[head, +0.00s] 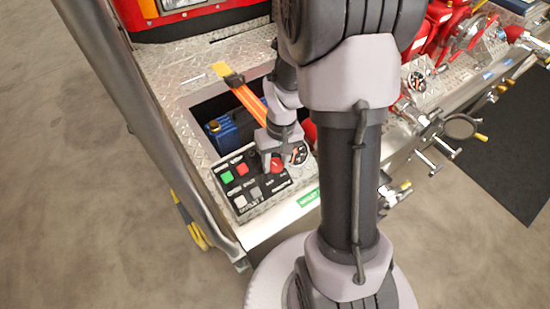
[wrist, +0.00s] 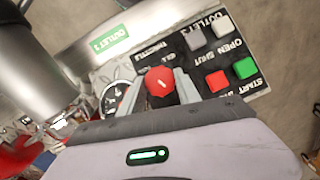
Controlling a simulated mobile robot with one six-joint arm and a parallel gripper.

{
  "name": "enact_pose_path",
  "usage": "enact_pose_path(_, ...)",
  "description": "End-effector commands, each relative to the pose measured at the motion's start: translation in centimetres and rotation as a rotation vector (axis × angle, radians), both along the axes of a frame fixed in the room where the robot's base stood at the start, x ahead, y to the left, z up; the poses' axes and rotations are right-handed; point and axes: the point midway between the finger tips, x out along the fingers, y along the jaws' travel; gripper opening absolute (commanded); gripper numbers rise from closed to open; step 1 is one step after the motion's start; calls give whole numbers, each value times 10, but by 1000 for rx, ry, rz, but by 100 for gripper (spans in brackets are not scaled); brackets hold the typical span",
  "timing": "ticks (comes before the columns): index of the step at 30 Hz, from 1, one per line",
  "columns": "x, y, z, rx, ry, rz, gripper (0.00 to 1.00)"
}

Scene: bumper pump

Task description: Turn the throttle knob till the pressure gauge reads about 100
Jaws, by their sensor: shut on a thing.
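The red throttle knob (wrist: 160,82) sits on the black control panel (head: 257,198), under the "THROTTLE" label in the wrist view. My gripper (wrist: 162,90) is shut on the knob, with one finger on each side of it. In the head view my gripper (head: 270,160) reaches down to the panel, and part of the red knob (head: 277,165) shows beside the fingers. The round pressure gauge (head: 299,153) is just right of the knob; it also shows in the wrist view (wrist: 115,97), partly covered by my gripper. Its reading is too small to tell.
Green (wrist: 245,68) and red (wrist: 217,80) buttons and grey and white (wrist: 220,24) outlet buttons lie close to the knob. A blue unit (head: 228,130) sits in the recess behind the panel. Pipes and valves (head: 430,120) stand at the right.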

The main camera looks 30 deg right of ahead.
Motion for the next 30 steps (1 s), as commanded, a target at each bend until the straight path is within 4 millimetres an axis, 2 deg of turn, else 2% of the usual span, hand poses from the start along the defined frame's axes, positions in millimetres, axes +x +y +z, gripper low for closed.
enact_pose_path(10, 1, -1, -1, 27, -1, -46, 0)
enact_pose_path(11, 1, -1, -1, 27, -1, -46, 45)
enact_pose_path(13, 1, -1, -1, 27, -1, -46, 59)
enact_pose_path(23, 1, -1, 3, 26, -2, -44, 61)
enact_pose_path(26, 1, -3, 21, 26, -5, -46, 61)
enact_pose_path(30, 2, -8, 68, 24, -7, -47, 61)
